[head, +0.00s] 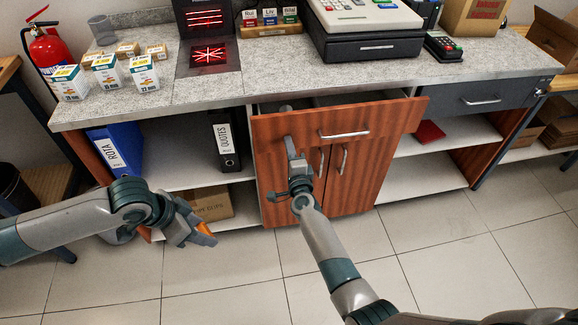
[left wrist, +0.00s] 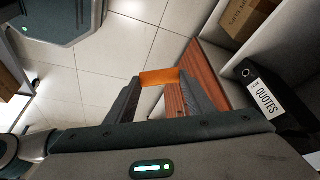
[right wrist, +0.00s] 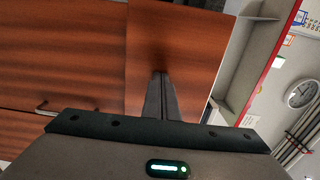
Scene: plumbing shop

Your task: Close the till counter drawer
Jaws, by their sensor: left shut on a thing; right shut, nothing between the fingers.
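The till counter drawer has a reddish wood front (head: 385,118) with a silver handle and stands pulled out under the grey counter. A strip of its inside shows above the front. My right gripper (head: 288,143) is shut and empty, its fingers pointing at the left part of the drawer front. In the right wrist view the shut fingertips (right wrist: 160,76) meet or nearly meet the wood; I cannot tell which. My left gripper (head: 203,236) is low, left of the cabinet, shut on an orange block (left wrist: 163,77) that shows between its fingertips.
Wooden cabinet doors (head: 350,185) are shut below the drawer. Open shelves hold a blue binder (head: 118,150), a black QUOTES binder (head: 224,145) and a cardboard box (head: 212,205). A cash register (head: 365,30) stands on the counter. A dark drawer (head: 480,96) at right is shut. Tiled floor in front is clear.

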